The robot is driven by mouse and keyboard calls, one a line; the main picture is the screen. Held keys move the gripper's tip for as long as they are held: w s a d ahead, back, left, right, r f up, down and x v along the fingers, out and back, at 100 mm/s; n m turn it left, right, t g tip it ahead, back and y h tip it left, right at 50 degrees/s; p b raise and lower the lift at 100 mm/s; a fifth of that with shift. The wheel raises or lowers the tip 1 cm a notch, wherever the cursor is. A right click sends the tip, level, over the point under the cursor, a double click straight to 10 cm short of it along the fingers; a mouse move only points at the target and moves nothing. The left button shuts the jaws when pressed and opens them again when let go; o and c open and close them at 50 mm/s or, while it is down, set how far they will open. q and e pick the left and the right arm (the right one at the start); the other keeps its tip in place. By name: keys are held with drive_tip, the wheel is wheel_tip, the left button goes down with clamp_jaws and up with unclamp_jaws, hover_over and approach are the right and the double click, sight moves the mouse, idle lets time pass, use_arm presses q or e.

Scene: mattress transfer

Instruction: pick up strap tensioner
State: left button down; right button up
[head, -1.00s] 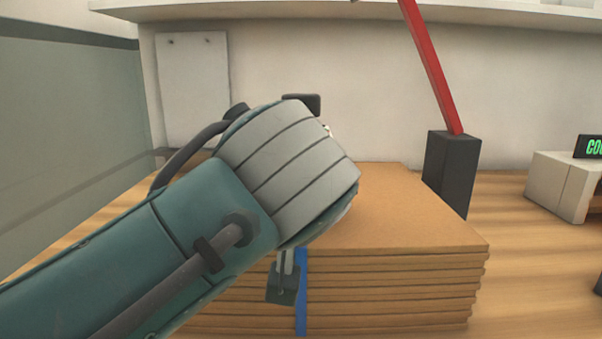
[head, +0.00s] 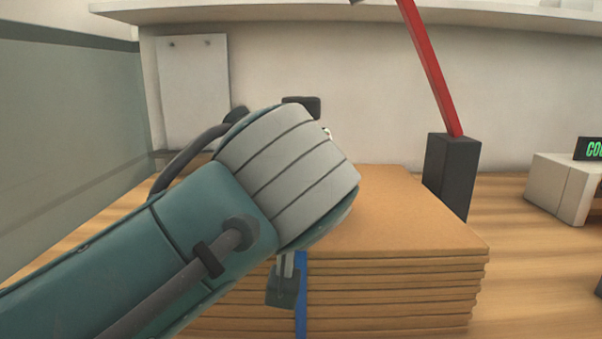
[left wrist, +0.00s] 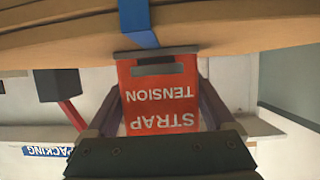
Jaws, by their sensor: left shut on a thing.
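The strap tensioner (left wrist: 160,103) is an orange-red block with upside-down lettering "STRAP TENSION" in the left wrist view. My left gripper (left wrist: 160,72) is shut on it, with one finger along each side. The tensioner sits next to the stacked boards and the blue strap (left wrist: 138,24); I cannot tell whether it touches them. In the head view the blue strap (head: 301,300) runs down the front of the stack. There my left forearm and wrist cover the tensioner, and only a dark part of the gripper (head: 283,286) shows below. My right gripper is not in view.
A pale box (head: 560,185) and a green-lettered sign (head: 589,147) are farther right. A shelf runs along the back wall.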

use_arm(q)
drive_tip(key=shift+r, duration=0.15)
drive_tip(key=shift+r, duration=0.6)
wheel_tip(320, 180, up, 19)
drive_tip(key=p, duration=0.3)
drive_tip(key=shift+f+p, duration=0.1)
drive_tip(key=shift+p, duration=0.3)
drive_tip(key=shift+f+b, duration=0.45)
drive_tip(key=shift+f, duration=0.3)
drive_tip(key=shift+f, duration=0.35)
drive_tip(key=shift+f+b, duration=0.6)
drive_tip(key=shift+f, duration=0.05)
drive_tip(key=shift+f, duration=0.35)
